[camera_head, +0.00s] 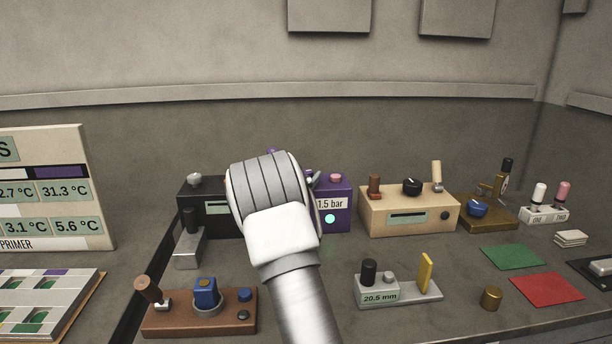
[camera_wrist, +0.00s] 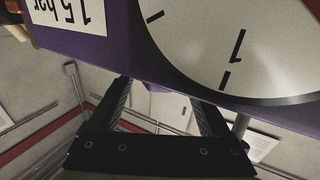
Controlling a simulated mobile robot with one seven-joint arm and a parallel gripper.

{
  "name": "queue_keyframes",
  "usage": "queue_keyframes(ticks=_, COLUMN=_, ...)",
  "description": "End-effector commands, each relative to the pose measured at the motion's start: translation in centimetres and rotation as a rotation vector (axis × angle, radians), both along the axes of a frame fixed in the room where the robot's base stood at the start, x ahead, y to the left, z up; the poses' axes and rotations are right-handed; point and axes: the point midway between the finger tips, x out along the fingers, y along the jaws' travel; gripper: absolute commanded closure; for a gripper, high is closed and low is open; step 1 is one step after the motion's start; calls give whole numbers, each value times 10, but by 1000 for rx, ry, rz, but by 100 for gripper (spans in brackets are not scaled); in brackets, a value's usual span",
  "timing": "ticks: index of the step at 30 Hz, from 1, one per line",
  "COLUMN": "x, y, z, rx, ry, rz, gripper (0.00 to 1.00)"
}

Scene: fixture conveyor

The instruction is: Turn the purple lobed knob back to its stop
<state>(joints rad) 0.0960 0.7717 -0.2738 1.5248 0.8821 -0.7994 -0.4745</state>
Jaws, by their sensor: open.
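The purple unit (camera_head: 341,210) stands on the bench behind my arm in the head view. It has a label reading 1.5 bar, a pink button on top and a pale green light. My arm hides its left part. In the wrist view the purple unit's face (camera_wrist: 140,45) fills the top, with its label upside down and a large white dial (camera_wrist: 240,35) marked 1. My gripper (camera_wrist: 163,98) is open, its two dark fingers apart near the unit's edge. I see nothing clearly held between them.
A black unit (camera_head: 193,206) stands left of the purple unit, and a beige unit (camera_head: 408,212) right of it. In front are a brown box (camera_head: 180,320) with a blue knob and a grey unit (camera_head: 378,291) reading 20.5 mm. Green (camera_head: 512,257) and red (camera_head: 547,290) mats lie right.

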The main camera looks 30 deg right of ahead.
Motion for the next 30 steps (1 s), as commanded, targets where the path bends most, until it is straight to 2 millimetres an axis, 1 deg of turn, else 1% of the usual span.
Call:
queue_keyframes(ticks=1, x=3, y=-4, z=0, rx=-1, ry=-1, rz=-1, gripper=19)
queue_keyframes(ticks=6, x=8, y=-10, z=0, rx=0, ry=0, rz=0, gripper=19)
queue_keyframes(ticks=14, x=8, y=-10, z=0, rx=0, ry=0, rz=0, gripper=19)
queue_keyframes(ticks=15, x=8, y=-10, z=0, rx=0, ry=0, rz=0, gripper=21)
queue_keyframes(ticks=17, x=8, y=-10, z=0, rx=0, ry=0, rz=0, gripper=32)
queue_keyframes(ticks=18, x=8, y=-10, z=0, rx=0, ry=0, rz=0, gripper=39)
queue_keyframes(ticks=20, x=8, y=-10, z=0, rx=0, ry=0, rz=0, gripper=50)
queue_keyframes(ticks=21, x=8, y=-10, z=0, rx=0, ry=0, rz=0, gripper=57)
queue_keyframes(ticks=23, x=8, y=-10, z=0, rx=0, ry=0, rz=0, gripper=68)
queue_keyframes(ticks=24, x=8, y=-10, z=0, rx=0, ry=0, rz=0, gripper=75)
queue_keyframes(ticks=28, x=8, y=-10, z=0, rx=0, ry=0, rz=0, gripper=98)
queue_keyframes(ticks=30, x=8, y=-10, z=0, rx=0, ry=0, rz=0, gripper=100)
